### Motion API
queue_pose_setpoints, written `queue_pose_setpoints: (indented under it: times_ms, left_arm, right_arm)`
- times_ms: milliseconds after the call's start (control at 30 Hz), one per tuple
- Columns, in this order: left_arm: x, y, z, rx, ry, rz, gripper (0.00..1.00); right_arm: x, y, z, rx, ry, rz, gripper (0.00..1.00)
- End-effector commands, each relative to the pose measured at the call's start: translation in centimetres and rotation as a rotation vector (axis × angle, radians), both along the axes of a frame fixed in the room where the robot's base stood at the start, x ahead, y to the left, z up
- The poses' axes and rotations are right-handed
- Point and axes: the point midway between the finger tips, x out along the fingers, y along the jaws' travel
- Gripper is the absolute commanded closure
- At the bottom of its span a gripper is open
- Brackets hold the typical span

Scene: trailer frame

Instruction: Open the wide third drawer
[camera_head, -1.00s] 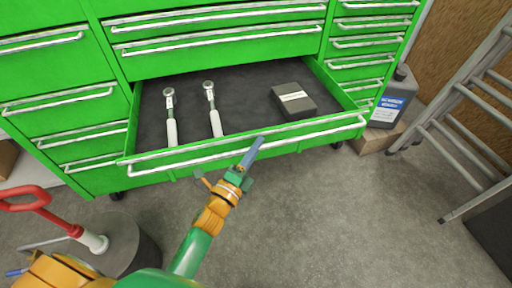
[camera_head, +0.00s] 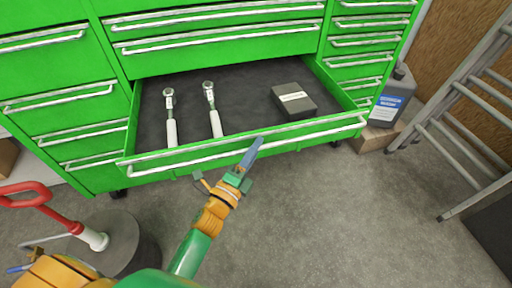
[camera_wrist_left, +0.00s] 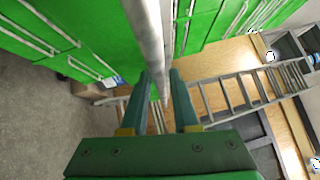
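The wide third drawer (camera_head: 248,77) of the green cabinet is pulled well out, below two shut wide drawers. Its dark liner shows, with two wrench-like tools (camera_head: 214,110) and a dark box (camera_head: 293,101) with a pale label lying on it. A silver bar handle (camera_head: 310,134) runs along its front. My left gripper (camera_head: 250,152) is at the middle of this handle. In the left wrist view, the bar (camera_wrist_left: 150,40) passes between my left gripper's fingertips (camera_wrist_left: 160,78), which look closed against it. My right gripper is not in view.
Narrower drawers on both sides are shut. A dark canister (camera_head: 391,98) stands on a cardboard box (camera_head: 376,137) right of the cabinet, and a metal ladder (camera_head: 470,125) leans farther right. A red-handled item (camera_head: 60,222) stands at lower left. The floor (camera_head: 330,220) before the drawer is clear.

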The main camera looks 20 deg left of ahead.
Motion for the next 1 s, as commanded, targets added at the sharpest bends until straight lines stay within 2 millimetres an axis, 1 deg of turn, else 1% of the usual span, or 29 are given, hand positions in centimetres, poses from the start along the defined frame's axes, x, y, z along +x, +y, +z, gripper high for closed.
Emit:
queue_pose_setpoints:
  times_ms: [200, 333, 433, 800, 867, 900, 933, 967, 1000]
  left_arm:
    - [-4.3, 0.9, -0.8, 0.000, 0.005, 0.001, 0.72]
    - [-6.1, 1.2, -1.0, 0.000, 0.003, 0.000, 0.72]
    - [-6.5, 1.3, -1.0, 0.000, 0.001, 0.000, 0.72]
    - [-6.5, 1.3, -1.1, -0.004, 0.006, 0.000, 0.72]
    - [-6.4, 1.4, -2.4, -0.043, 0.049, 0.003, 0.72]
    - [-6.4, 1.5, -4.4, -0.100, 0.114, 0.009, 0.72]
    - [-6.6, 1.6, -6.5, -0.160, 0.182, 0.018, 0.72]
    - [-6.8, 1.7, -9.1, -0.234, 0.265, 0.034, 0.72]
    - [-7.6, 1.8, -13.0, -0.344, 0.392, 0.065, 0.72]
  right_arm:
    - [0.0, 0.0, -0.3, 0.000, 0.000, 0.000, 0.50]
    - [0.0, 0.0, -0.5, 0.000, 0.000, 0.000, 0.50]
    - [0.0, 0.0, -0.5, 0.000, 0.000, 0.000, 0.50]
    - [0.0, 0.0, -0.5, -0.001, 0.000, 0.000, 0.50]
    - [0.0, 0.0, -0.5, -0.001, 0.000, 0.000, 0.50]
    - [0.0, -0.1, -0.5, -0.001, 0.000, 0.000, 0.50]
    - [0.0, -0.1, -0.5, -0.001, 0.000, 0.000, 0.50]
    - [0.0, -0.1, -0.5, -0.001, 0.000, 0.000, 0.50]
    - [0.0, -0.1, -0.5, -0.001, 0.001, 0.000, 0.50]
